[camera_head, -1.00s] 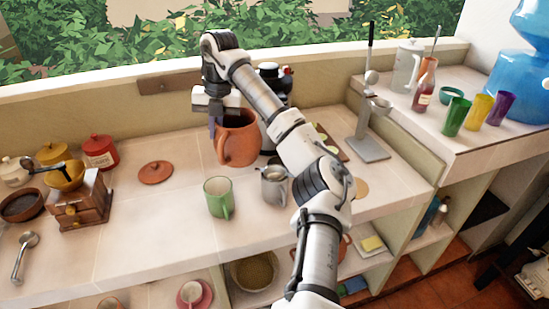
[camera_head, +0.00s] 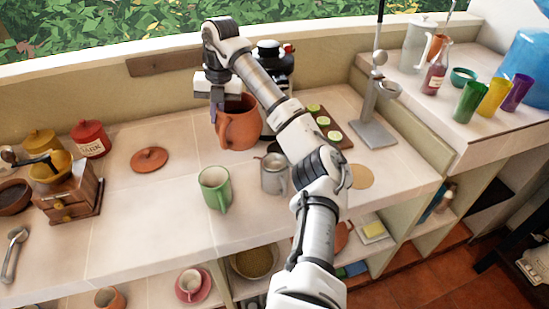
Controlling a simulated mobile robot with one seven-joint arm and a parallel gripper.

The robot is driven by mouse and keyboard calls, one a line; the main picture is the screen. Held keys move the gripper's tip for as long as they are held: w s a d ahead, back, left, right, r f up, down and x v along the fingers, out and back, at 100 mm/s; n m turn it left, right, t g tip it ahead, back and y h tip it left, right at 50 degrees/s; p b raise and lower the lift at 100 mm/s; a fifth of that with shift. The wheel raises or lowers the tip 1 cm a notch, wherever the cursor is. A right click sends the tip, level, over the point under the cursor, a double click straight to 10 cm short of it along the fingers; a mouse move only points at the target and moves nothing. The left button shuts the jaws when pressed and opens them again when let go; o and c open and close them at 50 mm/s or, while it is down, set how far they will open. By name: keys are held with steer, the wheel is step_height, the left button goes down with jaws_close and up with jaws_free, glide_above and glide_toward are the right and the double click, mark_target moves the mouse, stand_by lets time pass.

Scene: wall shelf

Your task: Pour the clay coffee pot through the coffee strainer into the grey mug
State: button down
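The clay coffee pot (camera_head: 240,129), orange-brown with its handle toward the front left, is at the back of the counter. My gripper (camera_head: 217,101) is at the pot's left rim and looks shut on it; one finger is partly hidden. The pot looks nearly upright; I cannot tell whether its base touches the counter. The grey mug (camera_head: 274,177) stands in front and to the right of the pot, close to my arm. Something dark shows at its mouth, possibly the coffee strainer, but it is too small to be sure.
A green mug (camera_head: 214,189) stands left of the grey mug. A clay lid (camera_head: 150,160) and a wooden grinder (camera_head: 72,194) are further left. A board with lime slices (camera_head: 331,132) and a metal press stand (camera_head: 375,130) are right of my arm.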

mark_target(229, 117)
steer(key=shift+s+d+r+t+y, duration=0.65)
steer(key=shift+s+r+t+y, duration=0.05)
steer(key=shift+t+y, duration=0.2)
steer(key=shift+s+d+r+t+y, duration=0.25)
steer(key=shift+s+d+t+y, duration=0.3)
steer(key=shift+s+d+r+t+y, duration=0.2)
steer(key=shift+s+d+t+y, duration=0.3)
steer(key=shift+d+t+y, duration=0.05)
steer(key=shift+s+d+t+y, duration=0.6)
stand_by(0.3)
steer(key=shift+s+d+f+n+t+y, duration=0.1)
steer(key=shift+s+d+n+t+y, duration=0.15)
steer(key=shift+t+y, duration=0.35)
steer(key=shift+s+d+f+n+t+y, duration=0.15)
steer(key=shift+s+d+t+y, duration=0.15)
steer(key=shift+t+y, duration=0.25)
stand_by(2.6)
steer(key=shift+w+a+r+g+h, duration=0.25)
steer(key=shift+r+g+h, duration=0.1)
steer(key=shift+g+h, duration=0.2)
steer(key=shift+w+a+g+h, duration=0.2)
steer(key=shift+w+g+h, duration=0.05)
steer(key=shift+g+h, duration=0.15)
steer(key=shift+w+a+f+g+h, duration=0.15)
steer(key=shift+w+a+g+h, duration=0.1)
steer(key=shift+a+g+h, duration=0.1)
